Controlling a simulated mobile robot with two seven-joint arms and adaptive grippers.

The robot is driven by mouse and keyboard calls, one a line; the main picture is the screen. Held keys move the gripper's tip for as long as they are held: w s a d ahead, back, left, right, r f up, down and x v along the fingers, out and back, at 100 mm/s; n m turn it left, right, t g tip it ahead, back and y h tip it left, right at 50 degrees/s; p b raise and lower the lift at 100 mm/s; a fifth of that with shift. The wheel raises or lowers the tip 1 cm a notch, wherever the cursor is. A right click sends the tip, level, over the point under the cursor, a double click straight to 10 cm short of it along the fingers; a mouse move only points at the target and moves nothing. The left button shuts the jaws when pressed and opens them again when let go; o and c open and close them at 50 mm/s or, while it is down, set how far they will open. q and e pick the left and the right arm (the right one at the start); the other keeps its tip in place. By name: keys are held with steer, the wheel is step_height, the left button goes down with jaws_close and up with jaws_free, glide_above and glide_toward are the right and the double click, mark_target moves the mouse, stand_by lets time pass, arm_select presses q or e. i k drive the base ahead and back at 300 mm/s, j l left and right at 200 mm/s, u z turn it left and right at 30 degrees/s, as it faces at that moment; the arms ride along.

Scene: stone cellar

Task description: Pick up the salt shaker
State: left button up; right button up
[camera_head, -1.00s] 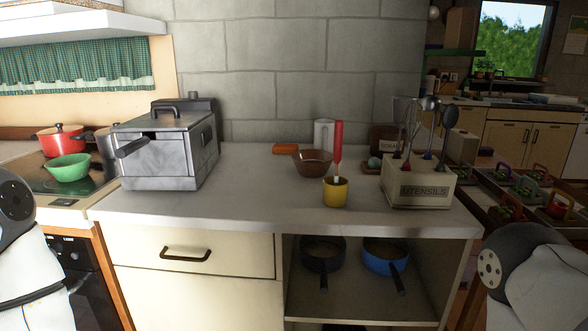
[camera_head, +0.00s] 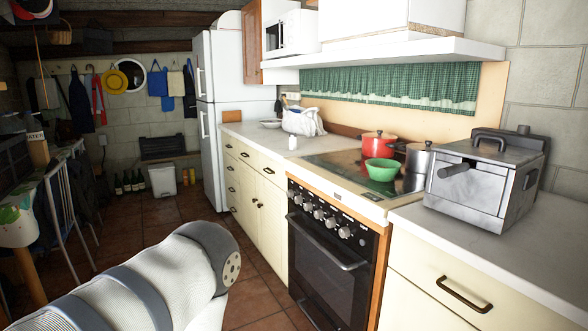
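A small white upright item (camera_head: 292,143), which looks like a salt shaker, stands on the far counter, left of the stove and just in front of a white cloth bag (camera_head: 303,121). It is too small to make out any detail. Part of my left arm shows at the lower left, well short of that counter. Neither of my grippers is in view.
The stove (camera_head: 344,172) carries a green bowl (camera_head: 382,170), a red pot (camera_head: 379,146) and a metal pot (camera_head: 418,158). A metal fryer (camera_head: 486,180) stands on the near right counter. Tiled floor (camera_head: 265,285) lies open before the cabinets, left of the oven.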

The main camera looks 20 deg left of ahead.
mark_target(293, 136)
steer(key=u, duration=0.15)
steer(key=i+j+z, duration=0.3)
steer(key=j+z, duration=0.15)
steer(key=j, duration=0.15)
steer(key=i+j+z, duration=0.2)
steer(key=j, duration=0.15)
steer(key=j+z, duration=0.25)
steer(key=i+j+z, duration=0.2)
steer(key=j, duration=0.3)
steer(key=k+l, duration=0.05)
steer(key=k, duration=0.05)
